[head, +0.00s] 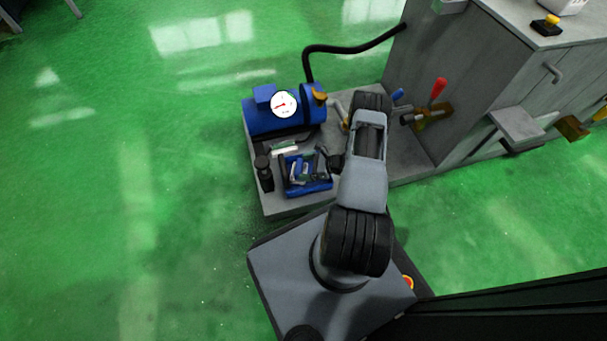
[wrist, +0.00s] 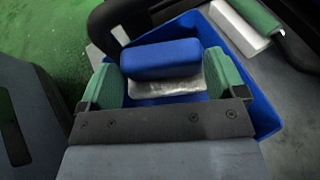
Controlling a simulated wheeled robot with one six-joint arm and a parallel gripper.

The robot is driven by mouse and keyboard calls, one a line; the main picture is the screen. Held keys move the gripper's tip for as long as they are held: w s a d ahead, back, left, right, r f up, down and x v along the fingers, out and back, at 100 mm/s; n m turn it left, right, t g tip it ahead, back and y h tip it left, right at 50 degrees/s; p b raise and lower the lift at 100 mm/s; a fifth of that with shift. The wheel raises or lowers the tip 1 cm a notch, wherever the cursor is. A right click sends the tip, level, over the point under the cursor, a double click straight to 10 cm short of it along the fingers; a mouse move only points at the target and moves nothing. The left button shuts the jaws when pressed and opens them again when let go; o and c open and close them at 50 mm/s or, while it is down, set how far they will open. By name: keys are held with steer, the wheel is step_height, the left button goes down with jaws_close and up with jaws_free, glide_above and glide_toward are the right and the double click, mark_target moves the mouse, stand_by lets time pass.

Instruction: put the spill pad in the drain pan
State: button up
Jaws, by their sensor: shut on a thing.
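My gripper (wrist: 163,76) has green finger pads and is shut on a soft-edged blue block (wrist: 160,58), which looks like the spill pad. A silvery surface (wrist: 182,84) shows just under the block; I cannot tell if it is part of it. The blue drain pan (wrist: 262,112) lies below and around the gripper in the wrist view. In the head view the pan (head: 310,190) sits on the grey machine base, with my gripper over it. I cannot tell whether the block touches the pan's floor.
A blue motor-like unit with a white gauge (head: 284,104) stands behind the pan. A black bottle-like thing (head: 264,174) stands left of it. A pale block (wrist: 240,22) lies beyond the pan. The grey machine cabinet (head: 475,85) with levers is at right. Green floor is clear at left.

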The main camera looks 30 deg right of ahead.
mark_target(305, 171)
steer(key=shift+w+a+f+b, duration=0.2)
steer(key=shift+w+f+b, duration=0.15)
steer(key=shift+f, duration=0.2)
steer(key=shift+w+f+b, duration=0.15)
steer(key=shift+f+b, duration=0.55)
steer(key=shift+f, duration=0.9)
steer(key=shift+f, duration=0.15)
steer(key=o, duration=0.6)
steer(key=shift+o, duration=0.2)
